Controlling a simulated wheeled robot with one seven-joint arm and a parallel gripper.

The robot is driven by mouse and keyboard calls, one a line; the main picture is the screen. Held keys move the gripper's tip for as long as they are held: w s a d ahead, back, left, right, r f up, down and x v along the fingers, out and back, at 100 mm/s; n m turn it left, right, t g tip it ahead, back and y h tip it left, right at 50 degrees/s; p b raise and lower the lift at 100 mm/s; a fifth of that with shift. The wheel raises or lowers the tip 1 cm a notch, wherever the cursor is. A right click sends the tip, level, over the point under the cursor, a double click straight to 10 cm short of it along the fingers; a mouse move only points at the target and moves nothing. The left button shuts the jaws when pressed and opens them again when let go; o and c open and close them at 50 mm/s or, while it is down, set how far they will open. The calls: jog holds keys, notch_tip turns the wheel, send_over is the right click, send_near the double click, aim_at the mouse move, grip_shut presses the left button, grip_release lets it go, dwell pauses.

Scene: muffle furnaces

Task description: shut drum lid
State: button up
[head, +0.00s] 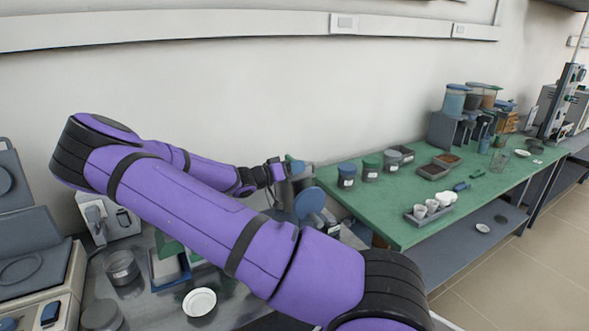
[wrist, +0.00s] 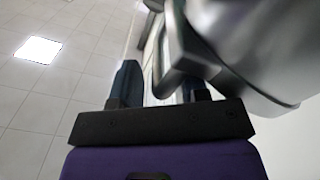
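In the head view, my gripper (head: 284,168) is at the far end of the purple arm, beside a grey metal body that is mostly hidden by the arm. A blue-grey round disc (head: 309,203), which looks like the drum lid, stands tilted up just in front and to the right of it. In the wrist view, my gripper (wrist: 160,88) shows two dark fingers set apart. A large grey metal rounded part (wrist: 245,45) with a curved rim fills the upper right, close to the right finger. I cannot tell whether they touch.
A green-topped bench (head: 400,225) at the right holds jars, trays and a tray of white cups (head: 430,208). A balance-like device (head: 40,260), a metal beaker (head: 121,267) and a white dish (head: 199,301) are at the lower left. My arm hides much of the steel table.

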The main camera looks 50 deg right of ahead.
jog(key=shift+s+f, duration=0.25)
jog(key=shift+s, duration=0.05)
jog(key=v, duration=1.1)
jog(key=shift+w+r, duration=0.2)
jog(key=shift+r, duration=0.05)
jog(key=shift+d, duration=0.1)
